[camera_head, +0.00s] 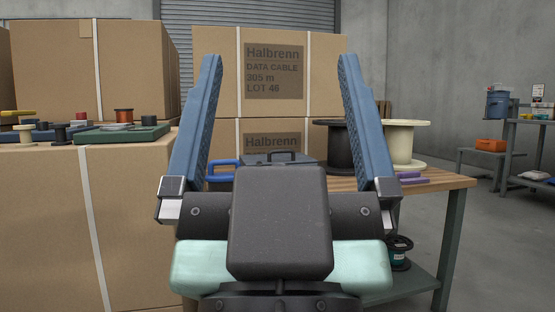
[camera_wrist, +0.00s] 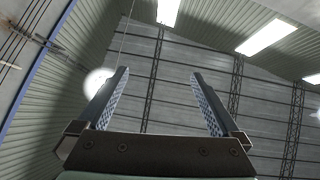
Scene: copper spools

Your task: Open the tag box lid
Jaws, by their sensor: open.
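My gripper (camera_head: 278,62) is raised in front of the head camera, with its two blue fingers pointing up and spread wide apart. It is open and empty. In the wrist view my gripper (camera_wrist: 159,73) points at the ceiling, with nothing between the fingers. Behind it, a grey box top with a dark handle (camera_head: 283,158) shows on the wooden table; it may be the tag box, and its lid looks shut. My gripper's body hides most of it. A blue handle-shaped thing (camera_head: 222,164) is just left of it.
The wooden table (camera_head: 440,181) bears a black spool (camera_head: 336,145), a cream spool (camera_head: 405,145) and purple pieces (camera_head: 411,179). A large carton (camera_head: 135,220) at left carries small spools and a green tray (camera_head: 122,136). Labelled cartons (camera_head: 310,60) stand behind.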

